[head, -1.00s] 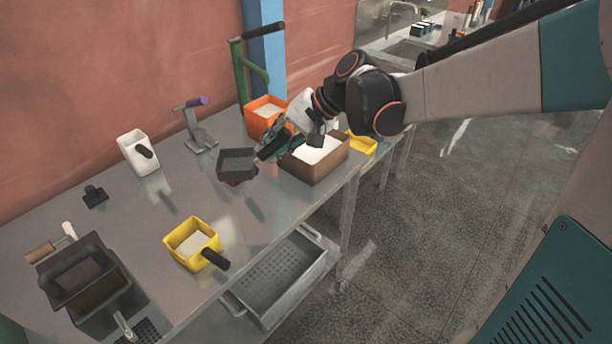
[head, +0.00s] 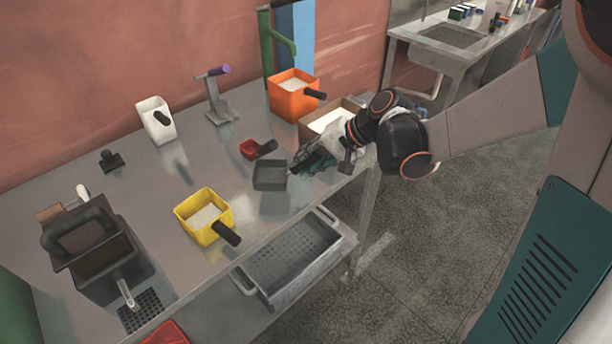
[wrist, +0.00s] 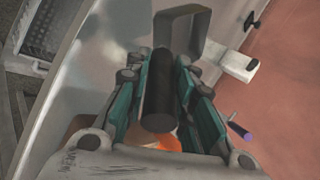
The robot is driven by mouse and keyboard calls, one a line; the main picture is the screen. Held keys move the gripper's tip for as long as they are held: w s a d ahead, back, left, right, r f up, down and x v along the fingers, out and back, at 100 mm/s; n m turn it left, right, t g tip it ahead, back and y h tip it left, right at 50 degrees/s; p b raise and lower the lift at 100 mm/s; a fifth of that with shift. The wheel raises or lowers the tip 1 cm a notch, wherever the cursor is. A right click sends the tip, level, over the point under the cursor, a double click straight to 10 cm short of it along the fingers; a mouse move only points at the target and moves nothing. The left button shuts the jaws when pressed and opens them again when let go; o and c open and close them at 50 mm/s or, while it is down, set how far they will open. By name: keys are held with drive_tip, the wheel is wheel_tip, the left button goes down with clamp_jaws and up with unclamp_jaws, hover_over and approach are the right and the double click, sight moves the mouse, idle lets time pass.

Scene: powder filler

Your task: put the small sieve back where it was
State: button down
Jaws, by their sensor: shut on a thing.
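The small sieve (head: 270,176) is a dark grey square frame with a black handle. My gripper (head: 304,164) is shut on its handle, and the sieve sticks out to the left of the fingers. It is over the table near the front edge, just in front of a small red scoop (head: 250,149). I cannot tell whether it touches the tabletop. In the wrist view the black handle (wrist: 160,95) lies lengthwise between the green fingers, with the sieve frame (wrist: 205,32) beyond them.
The metal table (head: 140,205) also carries a yellow scoop (head: 205,222), white scoop (head: 156,122), orange scoop (head: 293,100), brown box (head: 320,112), a purple-handled stand (head: 219,98) and a dark grey box (head: 92,262). Clear tabletop lies left of the sieve. A grey crate (head: 292,262) is below.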

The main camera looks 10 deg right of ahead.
drive_tip(key=shift+f+b, duration=0.8)
drive_tip(key=shift+f, duration=1.4)
drive_tip(key=shift+f, duration=0.15)
drive_tip(key=c, duration=1.4)
unclamp_jaws()
drive_tip(key=shift+o, duration=0.2)
drive_tip(key=shift+r, duration=0.35)
drive_tip(key=p+v, duration=0.4)
drive_tip(key=v, duration=0.7)
drive_tip(key=shift+s+d+r, duration=0.15)
drive_tip(key=shift+d+r, duration=0.05)
drive_tip(key=shift+d, duration=0.1)
